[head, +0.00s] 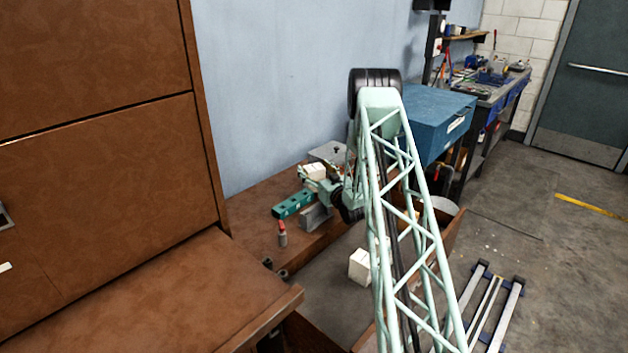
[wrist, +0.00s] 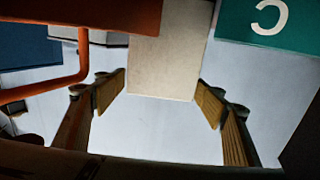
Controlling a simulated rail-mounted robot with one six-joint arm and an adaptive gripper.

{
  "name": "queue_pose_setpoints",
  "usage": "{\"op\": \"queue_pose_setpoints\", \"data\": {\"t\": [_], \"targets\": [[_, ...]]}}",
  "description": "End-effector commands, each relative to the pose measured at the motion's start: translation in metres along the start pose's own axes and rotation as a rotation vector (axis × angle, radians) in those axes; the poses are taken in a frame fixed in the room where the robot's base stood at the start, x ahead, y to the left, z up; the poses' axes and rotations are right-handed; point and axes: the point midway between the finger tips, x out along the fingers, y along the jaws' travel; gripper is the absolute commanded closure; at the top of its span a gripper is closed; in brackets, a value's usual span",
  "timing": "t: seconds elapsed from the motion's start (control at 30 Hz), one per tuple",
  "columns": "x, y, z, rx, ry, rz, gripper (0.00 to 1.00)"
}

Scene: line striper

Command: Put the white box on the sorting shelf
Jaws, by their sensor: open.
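In the wrist view a pale, off-white box (wrist: 170,60) lies between the two fingers of my gripper (wrist: 160,97). The fingers are open, with a visible gap on each side of the box. The box's upper part runs out of the picture. In the head view a small whitish box (head: 314,171) shows by my gripper (head: 322,186), over the brown bench. My arm hides part of that area. Another white block (head: 360,266) sits lower, on a grey surface, partly behind my arm. I cannot tell which surface is the sorting shelf.
A teal case (head: 293,204) lies left of my gripper; a teal, lettered surface (wrist: 265,22) is right of the box in the wrist view. An orange bar (wrist: 45,87) curves near the left finger. A red-topped bottle (head: 282,233) stands on the bench. Brown cabinets (head: 100,180) fill the left.

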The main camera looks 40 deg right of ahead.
Motion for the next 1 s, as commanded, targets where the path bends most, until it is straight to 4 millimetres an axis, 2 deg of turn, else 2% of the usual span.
{"op": "queue_pose_setpoints", "data": {"t": [0.07, 0.47, 0.77, 1.0], "targets": [[0.000, 0.000, 0.000, 0.000, 0.000, 0.000, 0.37], [0.000, 0.000, 0.000, 0.000, 0.001, 0.000, 0.73], [0.000, 0.000, -0.003, 0.000, 0.001, 0.000, 0.73], [0.000, 0.000, -0.017, 0.000, 0.001, 0.000, 0.73]]}}
